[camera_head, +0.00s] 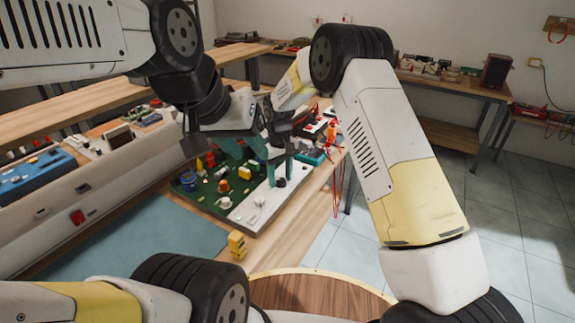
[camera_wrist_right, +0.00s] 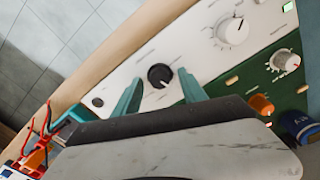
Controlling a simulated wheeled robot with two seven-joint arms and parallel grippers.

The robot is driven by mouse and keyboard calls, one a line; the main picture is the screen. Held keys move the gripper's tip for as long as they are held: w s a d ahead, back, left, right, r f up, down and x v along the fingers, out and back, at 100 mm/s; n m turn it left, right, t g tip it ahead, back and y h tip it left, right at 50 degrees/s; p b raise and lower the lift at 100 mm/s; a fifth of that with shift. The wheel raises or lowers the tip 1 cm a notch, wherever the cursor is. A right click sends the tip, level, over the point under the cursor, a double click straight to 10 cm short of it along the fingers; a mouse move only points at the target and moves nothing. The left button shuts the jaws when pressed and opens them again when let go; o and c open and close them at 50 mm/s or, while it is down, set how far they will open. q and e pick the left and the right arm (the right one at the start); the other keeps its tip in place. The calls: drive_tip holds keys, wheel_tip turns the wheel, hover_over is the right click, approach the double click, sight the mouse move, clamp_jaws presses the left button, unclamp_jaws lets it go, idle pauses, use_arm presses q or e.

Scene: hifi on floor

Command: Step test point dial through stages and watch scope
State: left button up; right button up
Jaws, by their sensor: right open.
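The green-and-white board (camera_head: 240,215) lies on the wooden bench and carries knobs and coloured parts. Its black dial (camera_head: 281,182) sits on the white strip and also shows in the right wrist view (camera_wrist_right: 160,76). My right gripper (camera_head: 280,166) is open, with one teal finger to each side of the black dial; I cannot tell whether they touch it. In the right wrist view the two fingertips (camera_wrist_right: 157,82) flank the dial. My left gripper (camera_head: 232,150) is above the board's far part; its opening is unclear. I cannot make out a scope screen.
White knobs (camera_wrist_right: 232,30), an orange cap (camera_wrist_right: 262,104) and a blue cylinder (camera_wrist_right: 300,126) stand on the board near the right gripper. A small yellow block (camera_head: 237,244) is by its front edge. Red leads (camera_head: 335,185) hang off the bench. A blue device (camera_head: 35,175) stands left.

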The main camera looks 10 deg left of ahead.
clamp_jaws()
drive_tip(key=m, duration=0.3)
drive_tip(key=shift+m, duration=2.3)
drive_tip(key=shift+w, duration=0.1)
unclamp_jaws()
